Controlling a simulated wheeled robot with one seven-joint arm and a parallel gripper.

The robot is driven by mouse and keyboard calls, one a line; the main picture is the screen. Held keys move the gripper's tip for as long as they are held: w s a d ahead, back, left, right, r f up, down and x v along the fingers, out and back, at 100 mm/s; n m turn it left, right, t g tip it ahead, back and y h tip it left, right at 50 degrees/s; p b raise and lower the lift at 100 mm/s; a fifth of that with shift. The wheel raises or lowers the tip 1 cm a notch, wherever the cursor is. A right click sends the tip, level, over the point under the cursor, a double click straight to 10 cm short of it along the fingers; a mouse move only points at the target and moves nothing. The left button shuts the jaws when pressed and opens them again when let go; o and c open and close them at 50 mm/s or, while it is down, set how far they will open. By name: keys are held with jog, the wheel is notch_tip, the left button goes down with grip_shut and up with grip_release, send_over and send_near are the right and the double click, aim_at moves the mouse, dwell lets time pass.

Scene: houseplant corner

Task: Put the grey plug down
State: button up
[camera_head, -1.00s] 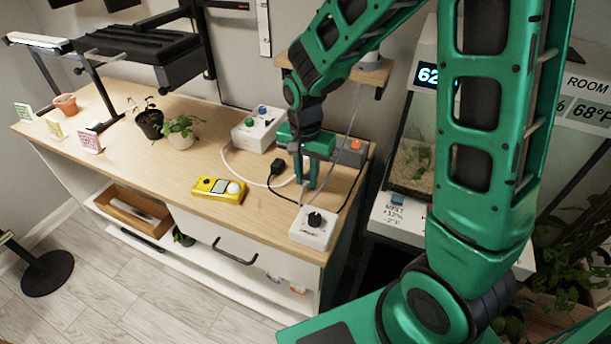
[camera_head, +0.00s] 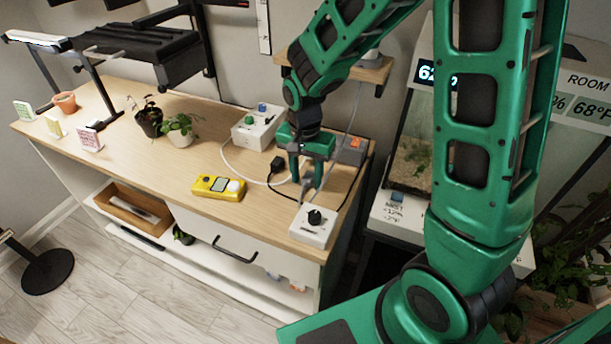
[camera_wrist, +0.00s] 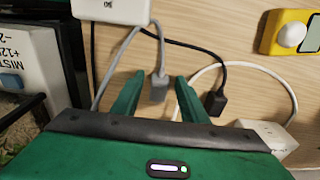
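The grey plug (camera_wrist: 158,86) shows in the wrist view between my two fingertips, with a narrow gap on each side. Its grey cord runs up to the white dial box (camera_wrist: 112,8). My gripper (camera_wrist: 160,77) is open, its green fingers spread around the plug without visibly touching it. In the head view my gripper (camera_head: 306,182) is low over the wooden bench top (camera_head: 262,215), behind the dial box (camera_head: 313,226). The plug is small there and partly hidden by the fingers. It appears to be at the bench surface.
A black plug (camera_wrist: 215,103) on a black cord lies right of my fingers in the wrist view. A yellow meter (camera_head: 218,188) lies further left on the bench. A white box with knobs (camera_head: 257,128) and potted plants (camera_head: 181,130) stand behind. White cable loops nearby.

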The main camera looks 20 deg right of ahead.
notch_tip(320, 180, up, 13)
jog(key=shift+s+a, duration=0.25)
jog(key=shift+f, duration=0.15)
dwell(0.4)
